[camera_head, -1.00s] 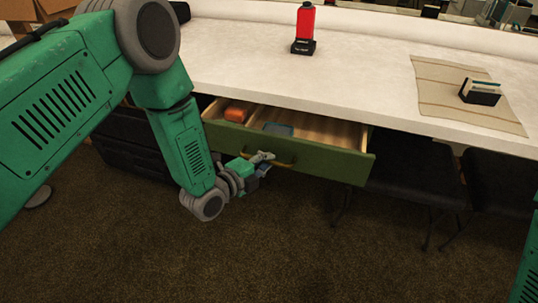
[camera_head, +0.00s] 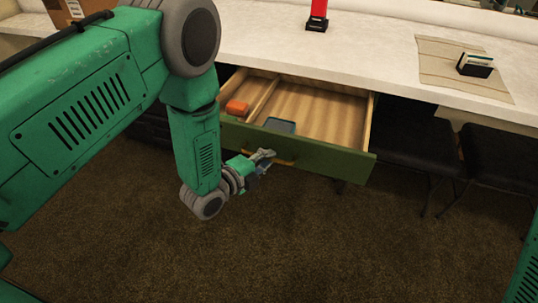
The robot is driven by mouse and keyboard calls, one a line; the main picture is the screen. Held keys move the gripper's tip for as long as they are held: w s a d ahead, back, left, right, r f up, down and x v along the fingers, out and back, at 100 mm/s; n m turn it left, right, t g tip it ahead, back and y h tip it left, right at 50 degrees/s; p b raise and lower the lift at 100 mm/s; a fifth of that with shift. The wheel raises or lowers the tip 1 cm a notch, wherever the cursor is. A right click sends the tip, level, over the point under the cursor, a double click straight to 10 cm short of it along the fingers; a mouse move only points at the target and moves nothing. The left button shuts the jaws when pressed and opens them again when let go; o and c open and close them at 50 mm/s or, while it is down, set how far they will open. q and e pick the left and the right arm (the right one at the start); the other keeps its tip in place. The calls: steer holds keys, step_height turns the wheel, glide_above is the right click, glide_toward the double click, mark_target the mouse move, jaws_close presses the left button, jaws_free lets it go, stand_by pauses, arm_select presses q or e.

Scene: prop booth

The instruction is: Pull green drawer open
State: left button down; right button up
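The green drawer (camera_head: 325,159) under the white counter stands well open, with its wooden inside showing. An orange item (camera_head: 237,107) lies in its left compartment and a blue item (camera_head: 280,125) lies near the front panel. A brass-coloured handle (camera_head: 284,162) is on the drawer front. My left gripper (camera_head: 268,158) is at the left part of this handle, with its fingers against or around it. The fingers are small and partly overlap the handle, so their closure is not clear. My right gripper is out of view; only a green piece of my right arm shows at the lower right edge.
The white counter (camera_head: 370,62) runs above the drawer. A red and black device (camera_head: 317,18), a striped mat (camera_head: 440,75) and a black card holder (camera_head: 475,66) are on it. Dark chairs (camera_head: 415,150) stand right of the drawer. The carpet in front is clear.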

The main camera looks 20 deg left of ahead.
arm_select(q)
steer(key=shift+s+f, duration=0.15)
steer(key=shift+f, duration=0.05)
steer(key=c, duration=1.6)
jaws_free()
steer(key=shift+r, duration=0.1)
steer(key=v, duration=1.1)
steer(key=shift+s+a, duration=0.2)
steer(key=shift+s, duration=0.1)
